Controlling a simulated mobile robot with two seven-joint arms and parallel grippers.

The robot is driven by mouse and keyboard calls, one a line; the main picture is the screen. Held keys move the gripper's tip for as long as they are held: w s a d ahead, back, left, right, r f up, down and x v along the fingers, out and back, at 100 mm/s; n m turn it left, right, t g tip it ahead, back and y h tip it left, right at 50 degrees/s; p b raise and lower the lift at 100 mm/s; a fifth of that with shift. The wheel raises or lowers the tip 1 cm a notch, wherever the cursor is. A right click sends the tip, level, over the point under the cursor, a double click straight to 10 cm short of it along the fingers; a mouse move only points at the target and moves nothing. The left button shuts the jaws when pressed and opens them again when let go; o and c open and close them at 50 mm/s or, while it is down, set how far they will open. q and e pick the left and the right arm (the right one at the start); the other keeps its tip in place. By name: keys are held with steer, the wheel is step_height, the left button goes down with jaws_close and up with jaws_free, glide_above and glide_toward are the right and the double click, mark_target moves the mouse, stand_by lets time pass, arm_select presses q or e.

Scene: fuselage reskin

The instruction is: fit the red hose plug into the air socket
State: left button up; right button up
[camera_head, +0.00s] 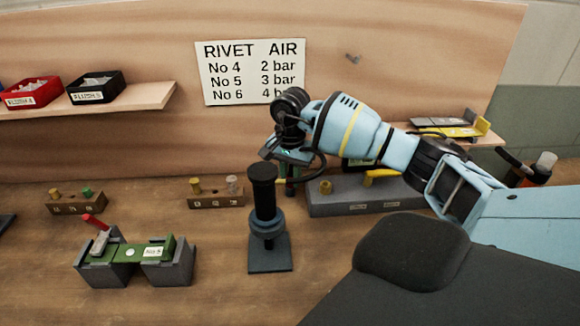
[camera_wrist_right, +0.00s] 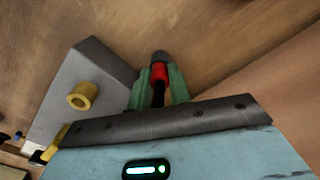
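The red hose plug (camera_wrist_right: 159,73) is between the green fingertips of my right gripper (camera_wrist_right: 159,85) in the right wrist view. The fingers are closed against its sides, and its grey end points away from the gripper. In the head view my right gripper (camera_head: 288,184) points down at the left end of a grey block, with the plug mostly hidden. A brass ring on the block, which looks like the air socket (camera_head: 325,187), is just right of the gripper. The socket (camera_wrist_right: 84,95) is left of the plug in the wrist view, apart from it. My left gripper is not in view.
The grey block (camera_head: 350,208) has a yellow lever (camera_head: 382,174). A black upright tool (camera_head: 264,205) stands close left of the gripper. A green-topped fixture (camera_head: 135,255) and a small wooden rack (camera_head: 215,198) are further left. The front middle of the bench is clear.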

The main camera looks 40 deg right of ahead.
mark_target(291, 172)
jaws_close()
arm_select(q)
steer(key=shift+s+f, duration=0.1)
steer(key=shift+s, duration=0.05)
arm_select(e)
steer(key=shift+r, duration=0.1)
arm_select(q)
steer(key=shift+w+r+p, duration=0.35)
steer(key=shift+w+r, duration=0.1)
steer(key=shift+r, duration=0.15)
arm_select(e)
steer(key=shift+r, duration=0.8)
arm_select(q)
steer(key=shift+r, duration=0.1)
arm_select(e)
steer(key=shift+r, duration=0.35)
steer(key=shift+r+p, duration=0.3)
steer(key=shift+r, duration=0.15)
steer(key=shift+r+p, duration=0.35)
steer(key=shift+r, duration=0.7)
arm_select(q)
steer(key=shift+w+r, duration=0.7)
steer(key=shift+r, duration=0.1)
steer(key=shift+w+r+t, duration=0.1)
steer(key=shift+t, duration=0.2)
arm_select(e)
steer(key=shift+d, duration=0.1)
